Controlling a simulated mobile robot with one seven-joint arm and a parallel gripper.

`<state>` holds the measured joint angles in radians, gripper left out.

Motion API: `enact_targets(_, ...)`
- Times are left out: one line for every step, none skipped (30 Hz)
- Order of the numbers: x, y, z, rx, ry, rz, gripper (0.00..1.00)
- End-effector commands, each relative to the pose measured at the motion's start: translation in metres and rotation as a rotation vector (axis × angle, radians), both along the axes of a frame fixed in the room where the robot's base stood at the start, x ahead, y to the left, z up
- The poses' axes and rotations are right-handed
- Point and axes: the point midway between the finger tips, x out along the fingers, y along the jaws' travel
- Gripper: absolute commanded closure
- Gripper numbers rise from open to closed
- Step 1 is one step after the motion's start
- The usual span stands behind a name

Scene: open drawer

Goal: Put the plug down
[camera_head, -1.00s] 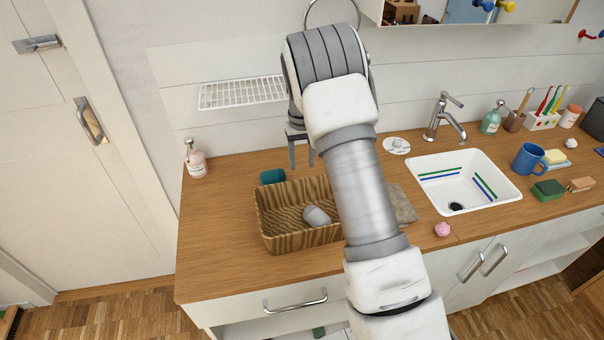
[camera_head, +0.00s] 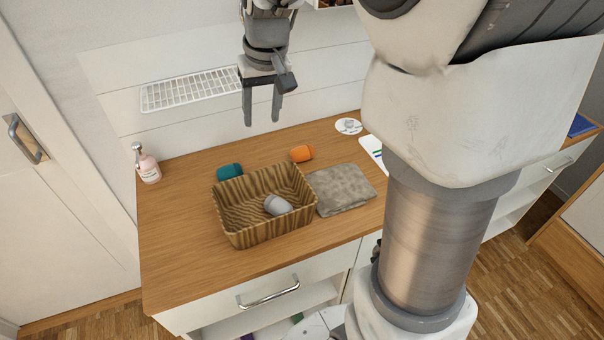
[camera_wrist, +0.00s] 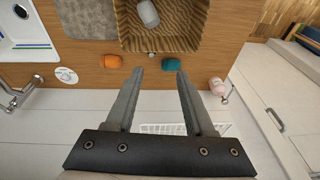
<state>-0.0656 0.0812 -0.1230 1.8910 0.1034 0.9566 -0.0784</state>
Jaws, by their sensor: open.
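My gripper (camera_head: 262,115) is open and empty, its fingers pointing down above the back of the wooden counter. In the wrist view, its two fingers (camera_wrist: 160,75) are spread with nothing between them. I cannot pick out the plug for certain. A round white dish (camera_head: 348,126) with a small greyish piece on it lies near the back wall, right of my gripper; the dish also shows in the wrist view (camera_wrist: 68,79). The piece is too small to identify.
A woven basket (camera_head: 237,240) holds a grey rounded object (camera_head: 278,205). Beside it are a teal object (camera_head: 229,172), an orange object (camera_head: 301,153) and a folded grey cloth (camera_head: 342,188). A wire shelf (camera_head: 190,92) hangs behind; a soap bottle (camera_head: 148,167) stands left. The counter's left front is clear.

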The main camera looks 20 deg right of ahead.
Motion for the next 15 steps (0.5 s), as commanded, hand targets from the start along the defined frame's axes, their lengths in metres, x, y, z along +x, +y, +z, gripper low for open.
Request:
enact_targets(-0.017, 0.000, 0.012, 0.001, -0.024, 0.001, 0.46)
enact_targets(-0.026, 0.001, 0.016, 0.001, -0.035, 0.001, 0.46)
enact_targets(-0.039, 0.002, 0.022, 0.001, -0.050, 0.002, 0.46)
enact_targets(-0.048, 0.002, 0.025, 0.000, -0.061, 0.002, 0.46)
enact_targets(-0.057, 0.003, 0.029, 0.000, -0.072, 0.004, 0.46)
enact_targets(-0.070, 0.004, 0.033, -0.002, -0.089, 0.005, 0.46)
enact_targets(-0.079, 0.004, 0.035, -0.005, -0.100, 0.007, 0.46)
enact_targets(-0.088, 0.005, 0.038, -0.008, -0.112, 0.009, 0.46)
enact_targets(-0.100, 0.005, 0.040, -0.011, -0.127, 0.010, 0.46)
enact_targets(-0.109, 0.006, 0.041, -0.015, -0.138, 0.012, 0.46)
enact_targets(-0.118, 0.006, 0.042, -0.017, -0.150, 0.011, 0.46)
enact_targets(-0.131, 0.006, 0.043, -0.022, -0.165, 0.010, 0.46)
enact_targets(-0.140, 0.006, 0.042, -0.026, -0.176, 0.011, 0.46)
enact_targets(-0.148, 0.006, 0.042, -0.031, -0.187, 0.011, 0.46)
enact_targets(-0.159, 0.006, 0.041, -0.036, -0.202, 0.012, 0.46)
